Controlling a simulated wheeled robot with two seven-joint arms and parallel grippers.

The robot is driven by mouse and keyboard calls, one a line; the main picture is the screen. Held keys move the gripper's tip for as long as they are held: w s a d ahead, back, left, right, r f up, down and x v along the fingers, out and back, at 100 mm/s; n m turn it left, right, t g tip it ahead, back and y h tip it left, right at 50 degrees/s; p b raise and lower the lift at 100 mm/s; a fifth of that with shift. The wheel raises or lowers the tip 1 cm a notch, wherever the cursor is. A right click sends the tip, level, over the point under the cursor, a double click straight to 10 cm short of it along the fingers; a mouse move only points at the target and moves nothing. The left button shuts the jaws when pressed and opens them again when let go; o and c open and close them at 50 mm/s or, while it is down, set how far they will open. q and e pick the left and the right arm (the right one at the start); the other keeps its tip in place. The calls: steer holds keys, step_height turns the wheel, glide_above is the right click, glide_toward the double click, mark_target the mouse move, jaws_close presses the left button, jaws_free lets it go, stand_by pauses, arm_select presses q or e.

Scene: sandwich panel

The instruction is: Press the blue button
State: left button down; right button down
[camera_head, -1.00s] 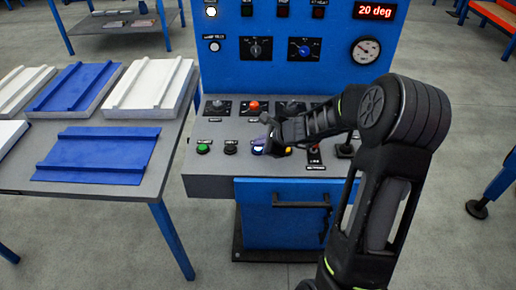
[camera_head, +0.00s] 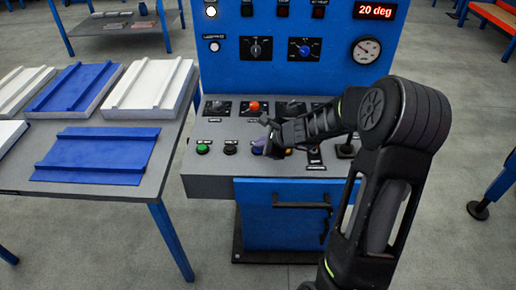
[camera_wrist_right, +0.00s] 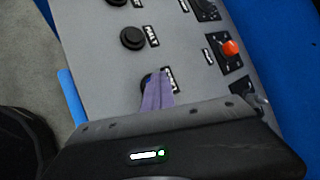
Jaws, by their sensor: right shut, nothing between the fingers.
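The blue button (camera_head: 257,150) is on the sloped desk of the control panel, right of a green button and a black one. It looks dark blue and unlit, and my right gripper partly covers it. My right gripper (camera_head: 266,145) is shut and empty, with its fingertips right at the button. In the right wrist view the shut fingers (camera_wrist_right: 156,93) point onto the button, and only a dark edge of it (camera_wrist_right: 145,81) shows beside them. Whether the tips touch it I cannot tell. My left gripper is not in view.
The green button (camera_head: 203,149) and black button (camera_head: 230,147) sit to the left. A red-orange knob (camera_head: 253,106) is behind, among other switches. The upright blue panel (camera_head: 285,75) rises at the back. A table with blue and white panels (camera_head: 95,155) stands left.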

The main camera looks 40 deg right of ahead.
mark_target(260, 151)
steer(key=shift+r+p, duration=0.7)
steer(key=shift+r, duration=0.1)
step_height(260, 151, up, 5)
steer(key=p, duration=0.4)
stand_by(0.9)
